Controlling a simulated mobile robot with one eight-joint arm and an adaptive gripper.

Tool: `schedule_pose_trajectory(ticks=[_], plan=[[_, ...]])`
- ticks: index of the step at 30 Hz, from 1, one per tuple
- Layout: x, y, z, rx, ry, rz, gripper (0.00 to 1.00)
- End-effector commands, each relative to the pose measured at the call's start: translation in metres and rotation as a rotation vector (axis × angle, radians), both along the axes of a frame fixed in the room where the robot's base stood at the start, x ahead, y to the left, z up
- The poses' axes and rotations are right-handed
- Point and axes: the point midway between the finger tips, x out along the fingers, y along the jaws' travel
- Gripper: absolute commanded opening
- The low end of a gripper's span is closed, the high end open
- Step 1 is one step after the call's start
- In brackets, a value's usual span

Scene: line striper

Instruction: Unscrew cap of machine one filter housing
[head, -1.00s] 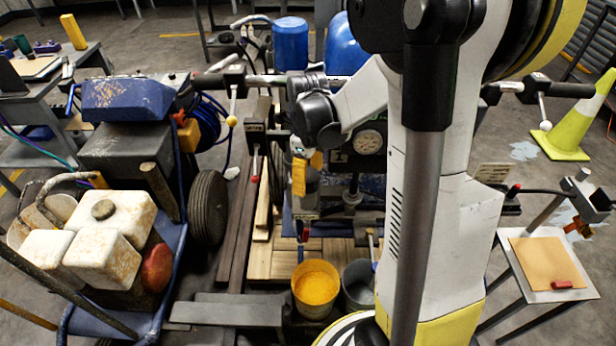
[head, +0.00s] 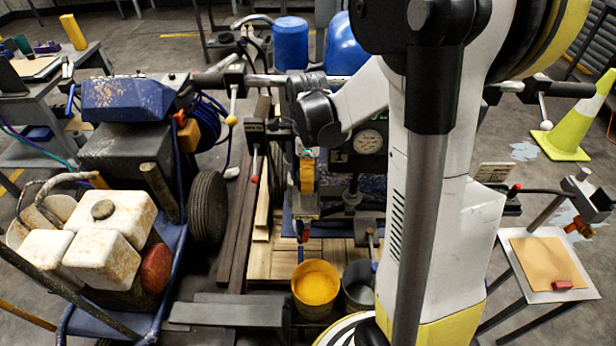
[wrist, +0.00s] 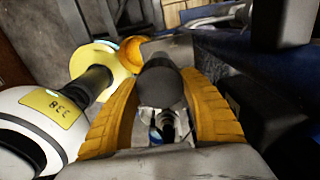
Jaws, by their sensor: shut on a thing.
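My gripper (head: 306,180) hangs pointing down in front of the machine with the round gauge (head: 368,141). In the wrist view, the two yellow fingers of my gripper (wrist: 160,84) are closed on either side of a dark grey round cap (wrist: 158,72) and grip it. The cap sits between the finger pads. The housing below it is mostly hidden, and I cannot tell from these frames whether the thread is still engaged. In the head view the cap is hidden behind the fingers.
A yellow-filled bucket (head: 316,287) and a dark grey bucket (head: 358,284) stand below my gripper. A worn blue machine with a white tank (head: 112,222) stands at left. A small side table (head: 535,255) is at right, with open floor near the cone (head: 566,135).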

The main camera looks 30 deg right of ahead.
Motion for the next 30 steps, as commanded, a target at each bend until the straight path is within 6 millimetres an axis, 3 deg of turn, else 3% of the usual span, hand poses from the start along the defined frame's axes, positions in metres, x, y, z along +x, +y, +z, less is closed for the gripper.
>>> schedule_pose_trajectory(ticks=[7,15,25,30], plan=[[-0.0002,0.0001,-0.0002,0.0,0.0,0.046,0.14],[-0.0002,0.0001,0.0,0.0,0.0,0.377,0.14],[-0.0003,0.0001,0.0001,0.0,0.0,0.414,0.14],[-0.0004,0.0002,0.0,0.0,0.001,0.632,0.14]])
